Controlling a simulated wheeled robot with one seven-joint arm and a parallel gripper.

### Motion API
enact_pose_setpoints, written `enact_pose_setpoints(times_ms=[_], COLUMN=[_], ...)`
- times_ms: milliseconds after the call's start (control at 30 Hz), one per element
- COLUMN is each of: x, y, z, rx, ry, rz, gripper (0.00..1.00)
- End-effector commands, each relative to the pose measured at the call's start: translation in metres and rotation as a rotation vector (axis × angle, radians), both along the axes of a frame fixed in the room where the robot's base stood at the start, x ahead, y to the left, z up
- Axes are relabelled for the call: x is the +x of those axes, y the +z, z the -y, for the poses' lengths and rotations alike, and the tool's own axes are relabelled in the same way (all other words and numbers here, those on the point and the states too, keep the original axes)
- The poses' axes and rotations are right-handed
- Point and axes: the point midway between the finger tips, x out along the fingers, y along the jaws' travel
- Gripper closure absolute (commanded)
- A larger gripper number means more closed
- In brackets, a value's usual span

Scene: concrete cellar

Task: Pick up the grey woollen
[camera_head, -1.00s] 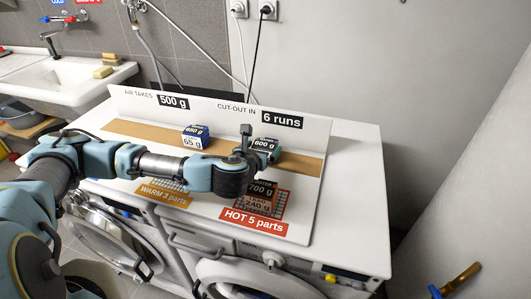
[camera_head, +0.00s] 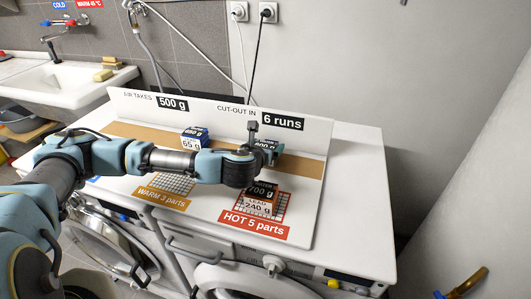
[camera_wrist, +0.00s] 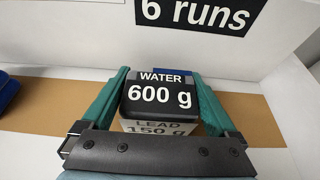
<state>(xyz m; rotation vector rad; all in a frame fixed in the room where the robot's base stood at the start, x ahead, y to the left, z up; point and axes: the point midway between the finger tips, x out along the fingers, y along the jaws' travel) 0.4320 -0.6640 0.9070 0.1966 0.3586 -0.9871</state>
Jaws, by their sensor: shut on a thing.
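A small block (camera_wrist: 158,124) with a dark top labelled "WATER 600 g" and a grey front labelled "LEAD 150 g" is between the two teal fingers of my gripper (camera_wrist: 158,78) in the wrist view. The fingers are shut on its left and right sides. In the head view my gripper (camera_head: 264,149) is at the brown strip of the white board, and the block there is mostly hidden by my wrist. I cannot tell whether the block touches the board. No woollen cloth shows; the block is the grey thing held.
A blue block (camera_head: 195,138) stands left on the brown strip (camera_head: 150,134). An upright panel (camera_head: 210,107) stands behind. A sink (camera_head: 75,80) is left.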

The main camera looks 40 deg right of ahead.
Motion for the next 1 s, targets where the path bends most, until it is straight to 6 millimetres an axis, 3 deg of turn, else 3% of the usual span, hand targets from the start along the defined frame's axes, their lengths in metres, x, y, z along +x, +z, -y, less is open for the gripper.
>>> enact_pose_setpoints(times_ms=[33,367,867,1000], x=[0.000,0.000,-0.003,-0.002], y=[0.000,0.000,0.006,0.029], z=[0.000,0.000,-0.003,-0.003], rx=[0.001,0.001,-0.003,-0.003], ry=[0.000,0.000,-0.001,0.000], rz=[-0.001,-0.001,0.000,0.002], gripper=[0.38,0.75,0.77,0.77])
